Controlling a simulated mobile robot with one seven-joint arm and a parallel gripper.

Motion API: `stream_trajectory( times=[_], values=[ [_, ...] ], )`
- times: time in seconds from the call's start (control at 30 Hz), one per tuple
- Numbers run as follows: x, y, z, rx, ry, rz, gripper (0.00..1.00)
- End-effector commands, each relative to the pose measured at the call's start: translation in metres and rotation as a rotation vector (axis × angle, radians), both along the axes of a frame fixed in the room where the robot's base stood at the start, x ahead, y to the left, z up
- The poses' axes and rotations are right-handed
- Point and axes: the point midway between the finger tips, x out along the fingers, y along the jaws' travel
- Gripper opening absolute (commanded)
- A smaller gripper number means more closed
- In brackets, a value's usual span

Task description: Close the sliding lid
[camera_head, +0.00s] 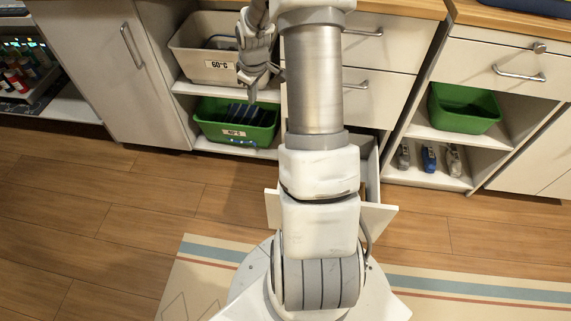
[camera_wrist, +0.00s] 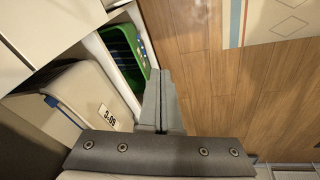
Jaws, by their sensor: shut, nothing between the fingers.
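I cannot make out a sliding lid for certain in either view. My gripper (camera_head: 251,96) is shut and empty, pointing down in front of the open shelves in the head view. Its closed fingers (camera_wrist: 160,75) show in the middle of the wrist view. A green bin (camera_head: 237,131) with dark striped contents stands on the shelf below. My arm hides the middle of the cabinets.
A lower drawer (camera_head: 381,217) stands pulled out behind my arm. Another green bin (camera_head: 464,108) sits on the right shelf above several small bottles (camera_head: 429,158). A closed cabinet door (camera_head: 110,75) is at left. Wooden floor (camera_head: 110,200) is clear at left.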

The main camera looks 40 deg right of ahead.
Motion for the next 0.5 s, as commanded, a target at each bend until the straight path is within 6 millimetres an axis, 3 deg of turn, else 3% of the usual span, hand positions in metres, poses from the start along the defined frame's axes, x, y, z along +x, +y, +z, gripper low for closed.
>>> stream_trajectory(
  times=[0.03,0.2,0.5],
  values=[
    [-0.002,-0.012,-0.022,0.015,0.007,-0.004,0.0],
    [-0.009,-0.048,-0.085,0.05,0.008,0.0,0.0],
    [-0.041,-0.094,-0.201,0.115,-0.018,-0.016,0.0]
  ],
)
